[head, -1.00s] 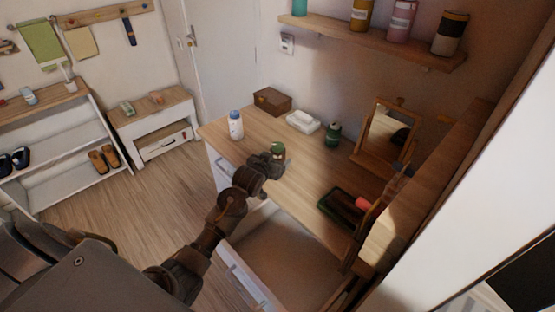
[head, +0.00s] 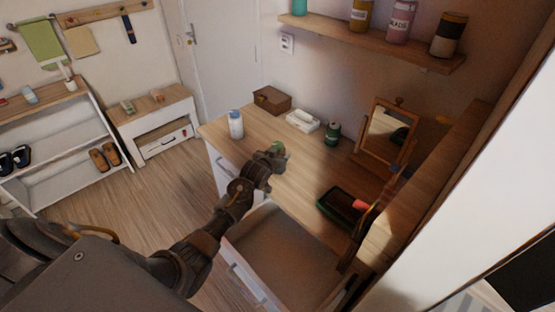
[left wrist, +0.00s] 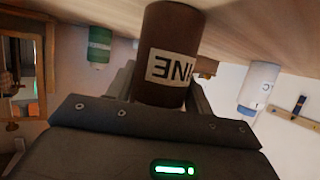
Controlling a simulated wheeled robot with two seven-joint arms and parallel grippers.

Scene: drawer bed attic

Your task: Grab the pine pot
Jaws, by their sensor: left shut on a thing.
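The pine pot (left wrist: 168,32) is a brown cylinder with a pale label, of which the letters "INE" show inverted in the left wrist view. My left gripper (left wrist: 160,88) is shut on it, with a finger at each side. In the head view my left gripper (head: 274,160) is over the front part of the wooden desktop. I cannot tell whether the pot touches the desktop. My right gripper is not in view.
On the desktop (head: 300,172) stand a white bottle (head: 236,124), brown box (head: 271,100), tissue box (head: 302,121), green jar (head: 333,133), mirror (head: 386,134) and dark tray (head: 342,206). An open drawer (head: 275,245) juts out below. A shelf (head: 375,42) with several jars hangs above.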

